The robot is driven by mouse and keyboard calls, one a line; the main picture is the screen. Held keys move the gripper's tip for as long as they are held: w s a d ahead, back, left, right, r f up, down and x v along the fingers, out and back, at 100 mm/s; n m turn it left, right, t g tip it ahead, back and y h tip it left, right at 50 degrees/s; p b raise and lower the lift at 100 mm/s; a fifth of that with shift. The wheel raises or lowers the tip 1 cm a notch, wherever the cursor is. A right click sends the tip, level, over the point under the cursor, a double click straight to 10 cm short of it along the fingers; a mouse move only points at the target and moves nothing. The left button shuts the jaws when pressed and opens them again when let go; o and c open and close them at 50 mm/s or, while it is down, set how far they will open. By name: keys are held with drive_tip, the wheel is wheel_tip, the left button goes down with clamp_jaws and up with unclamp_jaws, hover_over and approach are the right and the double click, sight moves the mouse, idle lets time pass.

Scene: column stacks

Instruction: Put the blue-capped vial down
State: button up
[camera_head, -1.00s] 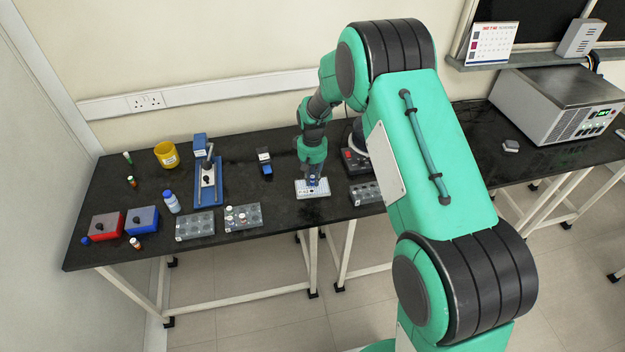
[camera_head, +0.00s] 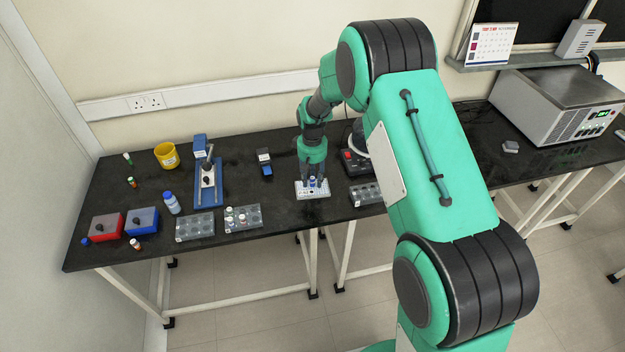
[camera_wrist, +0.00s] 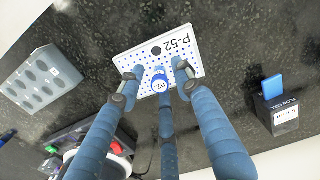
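The blue-capped vial stands upright on a white plate (camera_head: 301,194) marked P-52, which is dotted with blue. In the wrist view the plate (camera_wrist: 187,38) shows, with the vial's top (camera_wrist: 160,86) marked 02 near its edge. My gripper (camera_head: 313,181) is low over the plate, pointing down. The lower part of the vial is hidden in the wrist view.
A grey rack (camera_head: 365,194) stands just right of the plate. Two more racks (camera_head: 195,227) (camera_head: 243,218) stand to the left. A small flow-cell box (camera_wrist: 279,113) with a blue block (camera_head: 267,170) is behind and left. Bench is clear around the plate's left side.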

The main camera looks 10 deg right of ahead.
wheel_tip(320, 180, up, 12)
drive_tip(key=p, duration=0.2)
drive_tip(key=shift+f, duration=0.2)
idle(0.7)
wheel_tip(320, 180, up, 13)
drive_tip(key=t, duration=0.1)
hover_over(312, 178)
drive_tip(key=s, duration=0.6)
drive_tip(key=s+d+r+m+t, duration=0.1)
drive_tip(key=s+d+r, duration=0.1)
drive_tip(key=s+r, duration=0.85)
drive_tip(key=s+r+m+t, duration=0.1)
drive_tip(key=s+r, duration=0.2)
drive_tip(key=s, duration=1)
drive_tip(key=s+r+t, duration=0.2)
drive_tip(key=s+r, duration=0.2)
drive_tip(key=s, duration=1)
drive_tip(key=shift+d+m+t, duration=0.3)
drive_tip(key=shift+d+m, duration=0.05)
drive_tip(key=shift+m, duration=0.05)
